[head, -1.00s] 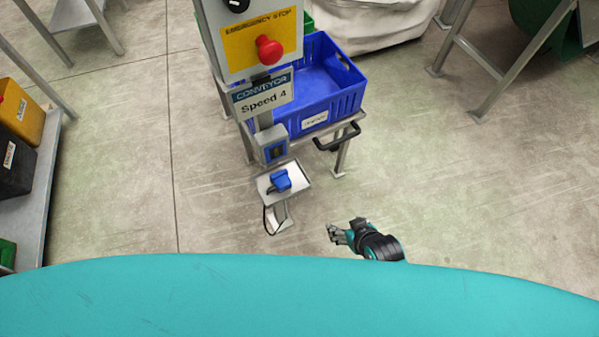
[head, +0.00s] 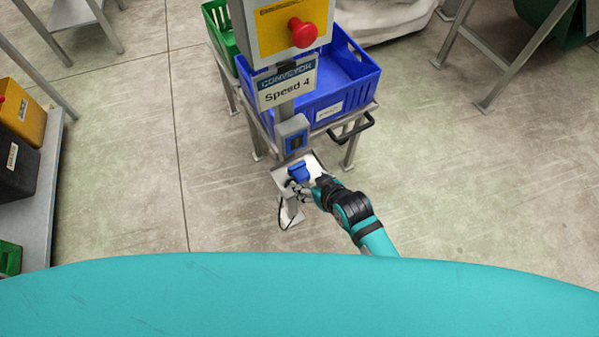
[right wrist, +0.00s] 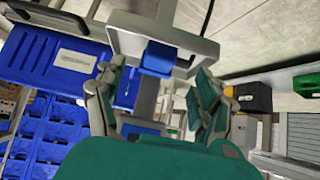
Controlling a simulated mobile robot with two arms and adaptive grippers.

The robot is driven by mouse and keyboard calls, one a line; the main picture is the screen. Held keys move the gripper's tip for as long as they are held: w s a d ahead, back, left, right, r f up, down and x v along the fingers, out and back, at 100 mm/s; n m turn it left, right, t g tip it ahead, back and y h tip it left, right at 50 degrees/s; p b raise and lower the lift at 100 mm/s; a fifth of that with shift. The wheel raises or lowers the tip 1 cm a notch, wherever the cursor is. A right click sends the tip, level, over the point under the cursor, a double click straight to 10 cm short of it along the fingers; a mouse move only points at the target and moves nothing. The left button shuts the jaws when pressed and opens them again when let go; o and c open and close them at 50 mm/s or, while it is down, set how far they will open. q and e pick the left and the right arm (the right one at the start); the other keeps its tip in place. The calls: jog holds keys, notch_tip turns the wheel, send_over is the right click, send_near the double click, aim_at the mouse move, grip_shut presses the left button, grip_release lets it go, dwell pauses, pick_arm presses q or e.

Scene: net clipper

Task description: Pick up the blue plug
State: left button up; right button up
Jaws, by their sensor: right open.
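The blue plug (head: 299,172) lies on a small grey tray (head: 281,178) on the conveyor control post, with a dark cable hanging below. In the right wrist view the blue plug (right wrist: 159,57) shows ahead, between the finger lines. My right gripper (head: 300,189) is at the tray's front right edge, close beside the plug. In the right wrist view its fingers (right wrist: 158,85) are spread wide with nothing between them. The gripper covers part of the tray in the head view. My left gripper is not in view.
Above the tray are a blue socket box (head: 293,137), a Speed 4 sign (head: 287,85) and a red emergency stop button (head: 302,32). A blue crate (head: 345,100) on a stand with a black handle (head: 351,128) is behind. Open floor (head: 450,190) lies right.

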aim_at(304, 178)
jog(key=b+x, duration=0.1)
jog(key=x, duration=0.4)
jog(key=shift+w+a+f, duration=0.1)
jog(key=shift+w+f, duration=0.1)
jog(key=shift+f, duration=0.15)
jog(key=c, duration=1.3)
jog(key=shift+r, duration=0.1)
jog(key=shift+r, duration=0.55)
notch_tip(304, 178, up, 2)
jog(key=shift+r+p, duration=0.1)
jog(key=shift+p, duration=0.3)
jog(key=s+d, duration=0.1)
jog(key=d, duration=0.4)
jog(key=s+d+r, duration=0.1)
jog(key=s+d, duration=0.1)
jog(key=d, duration=0.3)
jog(key=s+d, duration=0.2)
jog(key=d, duration=0.3)
jog(key=shift+s+r, duration=0.15)
jog(key=shift+r, duration=0.15)
